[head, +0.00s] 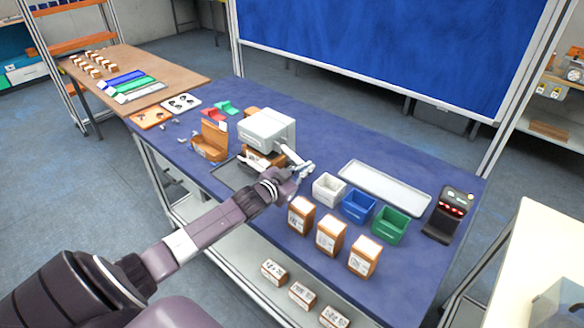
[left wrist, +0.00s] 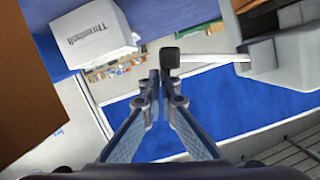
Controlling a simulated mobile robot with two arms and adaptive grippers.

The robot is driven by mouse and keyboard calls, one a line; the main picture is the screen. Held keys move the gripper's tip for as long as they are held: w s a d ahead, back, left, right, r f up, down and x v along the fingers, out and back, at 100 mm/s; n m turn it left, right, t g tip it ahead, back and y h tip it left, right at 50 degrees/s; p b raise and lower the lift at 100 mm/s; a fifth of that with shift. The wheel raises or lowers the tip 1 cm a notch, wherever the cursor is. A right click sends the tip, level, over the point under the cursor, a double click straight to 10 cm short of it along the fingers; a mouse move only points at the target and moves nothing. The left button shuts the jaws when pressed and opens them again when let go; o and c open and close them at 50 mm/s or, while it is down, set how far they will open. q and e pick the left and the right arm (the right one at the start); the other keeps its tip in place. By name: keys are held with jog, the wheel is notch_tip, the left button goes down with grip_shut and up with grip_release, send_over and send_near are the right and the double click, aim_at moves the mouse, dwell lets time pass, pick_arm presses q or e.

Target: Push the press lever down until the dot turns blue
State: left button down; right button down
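The grey press (head: 268,128) stands near the middle of the blue table. Its pale lever (head: 291,154) sticks out from the right side towards my left gripper (head: 303,172). In the left wrist view the grey lever bar (left wrist: 210,57) runs from the press body (left wrist: 285,58) to a black knob (left wrist: 170,57). My left gripper (left wrist: 161,82) has its fingertips close together, shut with nothing seen between them. The knob appears just beyond the tips; I cannot tell whether they touch. I cannot make out the dot. My right gripper is not in view.
White (head: 328,189), blue (head: 358,207) and green bins (head: 390,226) stand right of the gripper, with labelled boxes (head: 331,236) in front. A pale tray (head: 385,187) lies behind them. A black device with red lights (head: 447,214) is at the right end.

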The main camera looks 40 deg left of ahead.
pick_arm(q)
jog(key=r+b+v, duration=0.2)
jog(key=v, duration=0.8)
jog(key=shift+d, duration=0.5)
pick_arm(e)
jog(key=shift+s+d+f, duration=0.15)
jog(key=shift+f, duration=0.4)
pick_arm(q)
jog(key=shift+r, duration=0.15)
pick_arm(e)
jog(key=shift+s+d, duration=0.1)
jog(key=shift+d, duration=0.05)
